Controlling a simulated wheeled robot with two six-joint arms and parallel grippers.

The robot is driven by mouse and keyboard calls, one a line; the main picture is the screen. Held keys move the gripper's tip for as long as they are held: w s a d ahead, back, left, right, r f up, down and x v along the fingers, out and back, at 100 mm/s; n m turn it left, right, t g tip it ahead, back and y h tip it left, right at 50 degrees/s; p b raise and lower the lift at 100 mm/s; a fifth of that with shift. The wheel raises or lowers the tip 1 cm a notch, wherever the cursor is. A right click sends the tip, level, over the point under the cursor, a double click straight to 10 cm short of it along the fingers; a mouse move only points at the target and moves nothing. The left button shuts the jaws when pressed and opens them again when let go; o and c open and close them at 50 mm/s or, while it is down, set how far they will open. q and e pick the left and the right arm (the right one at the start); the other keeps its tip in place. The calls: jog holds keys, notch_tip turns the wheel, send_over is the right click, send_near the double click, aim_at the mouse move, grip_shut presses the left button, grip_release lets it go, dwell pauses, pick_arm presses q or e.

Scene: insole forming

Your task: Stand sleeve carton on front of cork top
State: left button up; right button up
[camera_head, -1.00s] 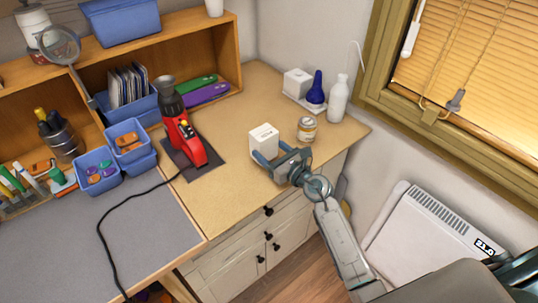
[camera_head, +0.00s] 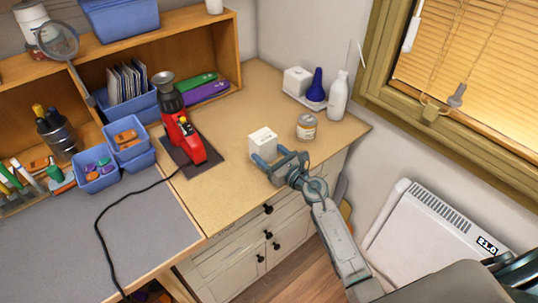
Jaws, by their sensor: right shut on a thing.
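The sleeve carton (camera_head: 262,143) is a small white box. It is upright at the front part of the cork top (camera_head: 215,192), left of a small tin. My right gripper (camera_head: 270,160) reaches in from the lower right and is shut on the carton, with its fingers at the carton's lower part. Whether the carton's base touches the cork is hard to tell, since the fingers cover part of it. My left gripper is not in view.
A tin (camera_head: 306,127) stands close on the right. Behind it are a white bottle (camera_head: 338,97) and a tray with a blue bottle (camera_head: 316,85). A red heat tool (camera_head: 185,137) stands on a dark mat at left. Cork in front of the carton is clear.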

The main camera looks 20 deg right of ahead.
jog(key=shift+s+f, duration=0.2)
jog(key=shift+f, duration=0.5)
jog(key=o, duration=1.1)
jog(key=shift+f, duration=0.15)
jog(key=shift+c, duration=0.2)
jog(key=shift+a, duration=0.1)
jog(key=shift+r, duration=0.35)
jog(key=shift+r+p, duration=0.45)
jog(key=shift+p, duration=0.3)
jog(key=shift+s+d+f+b, duration=0.4)
jog(key=shift+s+f+b, duration=0.1)
jog(key=shift+s, duration=0.15)
jog(key=r+b+v, duration=0.1)
jog(key=v, duration=0.9)
jog(key=shift+r+b, duration=0.2)
jog(key=shift+b, duration=0.2)
